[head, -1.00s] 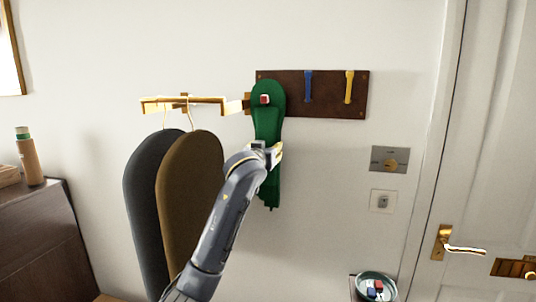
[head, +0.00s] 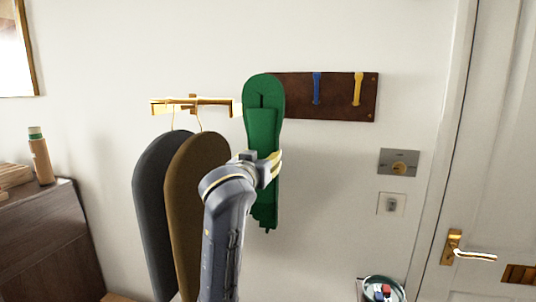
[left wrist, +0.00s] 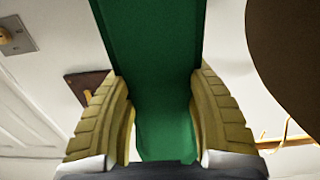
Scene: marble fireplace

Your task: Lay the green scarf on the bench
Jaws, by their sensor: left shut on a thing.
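The green scarf (head: 262,120) hangs upright in front of the left end of the dark wall rack (head: 325,98). The red peg is not visible; the scarf covers that part of the rack. My left gripper (head: 271,168) is shut on the scarf's middle. In the left wrist view the scarf (left wrist: 160,60) runs between both yellowish fingers of the left gripper (left wrist: 163,105). I cannot make out the bench; only a small wooden edge (head: 115,298) shows at the bottom left. My right gripper is not in view.
A grey garment (head: 155,200) and a brown garment (head: 198,150) hang close left of my left arm, below a brass rail (head: 210,101). A blue strap (head: 316,88) and a yellow strap (head: 357,88) hang on the rack. A bowl (head: 383,290) stands low right.

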